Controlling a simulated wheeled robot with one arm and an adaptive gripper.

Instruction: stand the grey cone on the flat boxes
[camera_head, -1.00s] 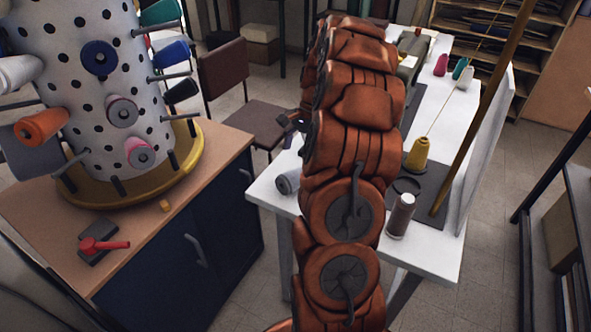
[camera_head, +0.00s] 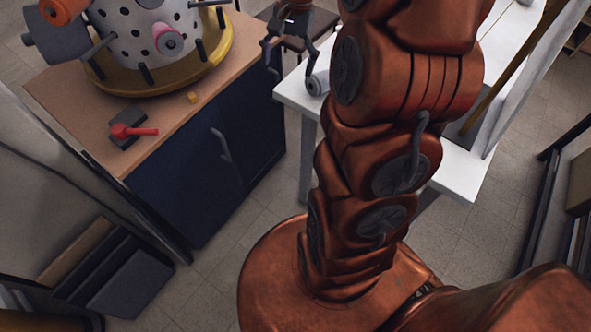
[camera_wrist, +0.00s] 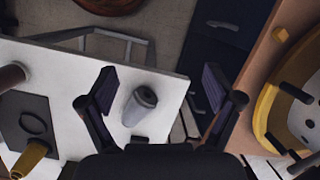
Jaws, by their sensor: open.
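The grey cone (camera_head: 317,85) is at the near left corner of the white table (camera_head: 297,93), its round end showing; it looks tipped on its side. It also shows in the wrist view (camera_wrist: 140,106). My gripper (camera_head: 291,66) is open and empty above that corner. In the wrist view, the cone shows between the spread fingers of my gripper (camera_wrist: 160,95), nearer the left one, with no visible contact. Flat, box-like things (camera_head: 128,284) in grey, black and brown are low at the lower left; I cannot tell if these are the flat boxes.
A wooden-topped blue cabinet (camera_head: 230,150) bears a spotted spool stand (camera_head: 150,30), a red-handled tool (camera_head: 133,131) and a small yellow block (camera_head: 192,97). A yellow cone (camera_wrist: 30,157) and a dark mat (camera_wrist: 27,112) are on the white table. Floor is clear between cabinet and table.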

